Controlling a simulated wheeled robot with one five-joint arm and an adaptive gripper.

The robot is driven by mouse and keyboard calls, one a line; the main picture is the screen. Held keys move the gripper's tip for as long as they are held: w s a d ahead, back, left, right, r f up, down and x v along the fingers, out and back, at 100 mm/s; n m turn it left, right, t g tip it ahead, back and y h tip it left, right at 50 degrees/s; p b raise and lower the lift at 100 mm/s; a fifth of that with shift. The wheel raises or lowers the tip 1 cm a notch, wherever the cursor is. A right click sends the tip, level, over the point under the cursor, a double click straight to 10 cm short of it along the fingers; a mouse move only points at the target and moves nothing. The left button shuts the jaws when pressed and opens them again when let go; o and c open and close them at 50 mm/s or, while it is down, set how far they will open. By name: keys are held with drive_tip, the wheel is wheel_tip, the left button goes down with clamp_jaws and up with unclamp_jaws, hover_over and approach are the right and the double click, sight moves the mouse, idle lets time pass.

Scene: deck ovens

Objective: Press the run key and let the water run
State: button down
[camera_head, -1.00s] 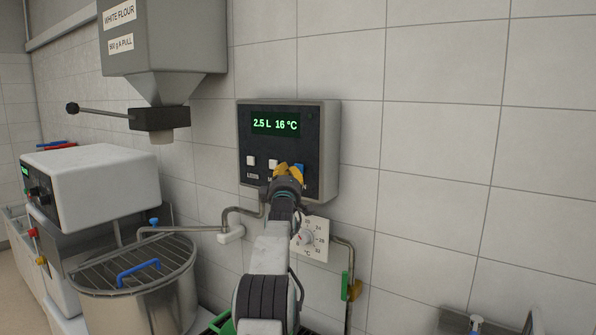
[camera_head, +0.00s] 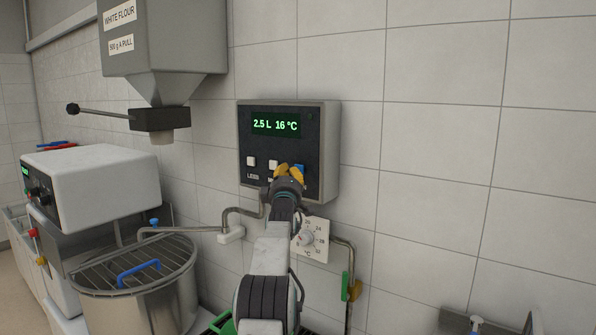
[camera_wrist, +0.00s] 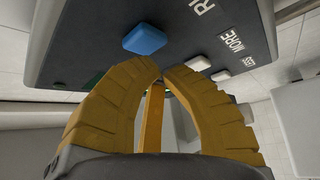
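The water meter box (camera_head: 330,150) is on the tiled wall, with a dark front panel and a green display (camera_head: 276,123) reading 2.5 L 16 °C. The blue run key (camera_head: 300,168) is partly hidden behind my gripper (camera_head: 288,169). In the wrist view the blue key (camera_wrist: 145,39) stands out from the panel beside the RUN lettering. My gripper's yellow fingers (camera_wrist: 160,67) have their tips together, with nothing between them. The tips are close to the key, just to one side of it in the wrist view; I cannot see contact.
White keys (camera_head: 251,161) labelled LESS and MORE are left of the blue key. A temperature dial (camera_head: 308,239) and pipes (camera_head: 240,212) are below the box. A mixer with a steel bowl (camera_head: 145,300) stands left, under a flour hopper (camera_head: 165,50).

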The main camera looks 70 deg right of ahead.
drive_tip(key=shift+s+d+p, duration=0.2)
drive_tip(key=shift+d+p, duration=0.6)
drive_tip(key=shift+p, duration=0.15)
idle(1.2)
drive_tip(key=shift+w+a+f+b, duration=0.15)
drive_tip(key=shift+a+b, duration=0.25)
drive_tip(key=shift+b, duration=0.6)
drive_tip(key=shift+a+b, duration=0.45)
drive_tip(key=shift+b, duration=0.25)
idle(0.5)
